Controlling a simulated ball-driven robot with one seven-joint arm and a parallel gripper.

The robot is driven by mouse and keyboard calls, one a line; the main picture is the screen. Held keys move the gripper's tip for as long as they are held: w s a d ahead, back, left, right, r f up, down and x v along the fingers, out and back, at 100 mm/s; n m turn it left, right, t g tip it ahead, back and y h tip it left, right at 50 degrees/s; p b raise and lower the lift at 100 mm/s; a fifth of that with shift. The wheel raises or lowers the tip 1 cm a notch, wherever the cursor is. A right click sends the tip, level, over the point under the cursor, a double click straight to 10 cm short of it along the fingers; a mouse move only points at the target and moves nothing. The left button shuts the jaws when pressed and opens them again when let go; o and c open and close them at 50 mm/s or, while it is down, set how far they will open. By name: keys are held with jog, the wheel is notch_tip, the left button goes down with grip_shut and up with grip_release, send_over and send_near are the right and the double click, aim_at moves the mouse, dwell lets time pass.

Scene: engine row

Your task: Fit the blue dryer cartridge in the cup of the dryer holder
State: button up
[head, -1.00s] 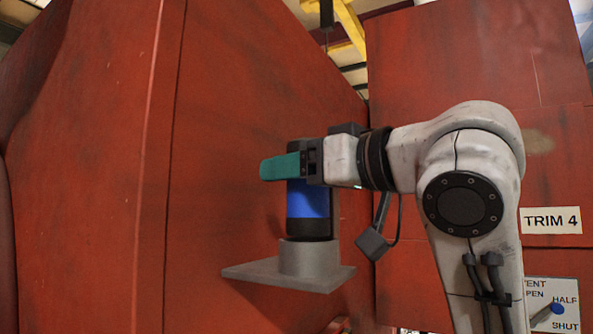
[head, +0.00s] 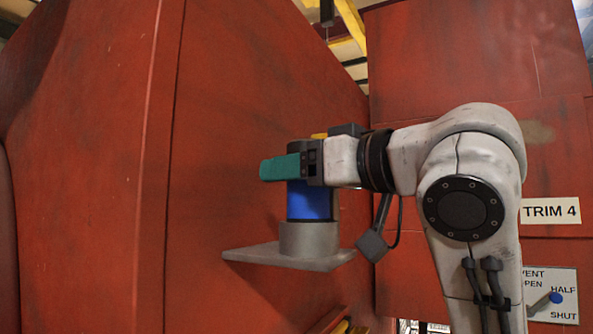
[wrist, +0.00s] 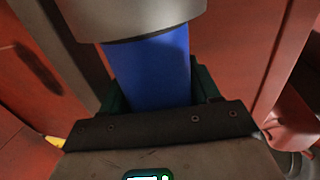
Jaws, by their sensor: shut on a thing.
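The blue dryer cartridge (head: 309,203) stands upright in the head view, its lower end inside the grey cup of the dryer holder (head: 309,240). The black band at its foot is hidden by the cup wall. My gripper (head: 281,168), with green fingers, is shut around the upper part of the cartridge, above the cup rim. In the wrist view the blue cartridge (wrist: 155,70) runs between the green fingers (wrist: 160,92) into the grey cup (wrist: 130,17). How deep it sits inside cannot be seen.
The holder's flat grey plate (head: 290,258) juts from the large red wall (head: 220,190). A red panel at the right bears a TRIM 4 label (head: 551,211) and a vent lever plate (head: 551,296). A small yellow part (head: 319,136) shows above my gripper.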

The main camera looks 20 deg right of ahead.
jog(key=shift+f+b, duration=0.65)
jog(key=shift+f, duration=0.3)
jog(key=o, duration=1.3)
jog(key=b+v, duration=0.2)
jog(key=v, duration=0.8)
jog(key=shift+s, duration=0.45)
